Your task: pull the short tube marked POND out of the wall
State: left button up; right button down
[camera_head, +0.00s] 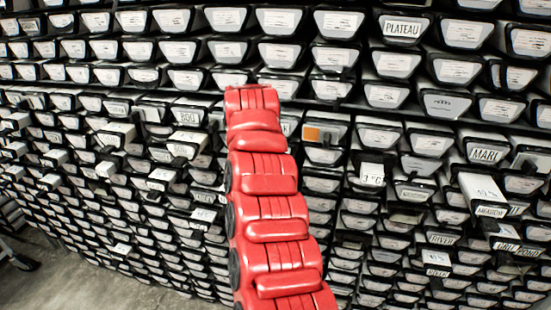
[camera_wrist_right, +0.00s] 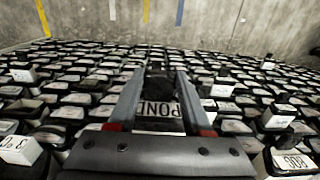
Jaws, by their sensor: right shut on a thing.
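I cannot tell how far the tube stands out of the wall. In the head view my red arm covers the middle of the wall, and neither the right gripper nor the held tube shows. A label that seems to read POND (camera_head: 527,252) shows at the lower right there. My left gripper is in neither view.
Rows of dark tubes with pale end labels fill the wall. Nearby tubes stick out: one marked 3 °C (camera_head: 372,175), one marked MEADOW (camera_head: 491,211) and several at the left. A grey floor (camera_head: 90,290) shows at the lower left.

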jog(key=s, duration=0.1)
jog(key=s+a+p, duration=0.1)
jog(key=s, duration=0.2)
jog(key=shift+s+a, duration=0.3)
jog(key=shift+c, duration=1.2)
grip_release()
jog(key=shift+s+d, duration=0.1)
jog(key=shift+r+p, duration=0.1)
jog(key=shift+p, duration=0.25)
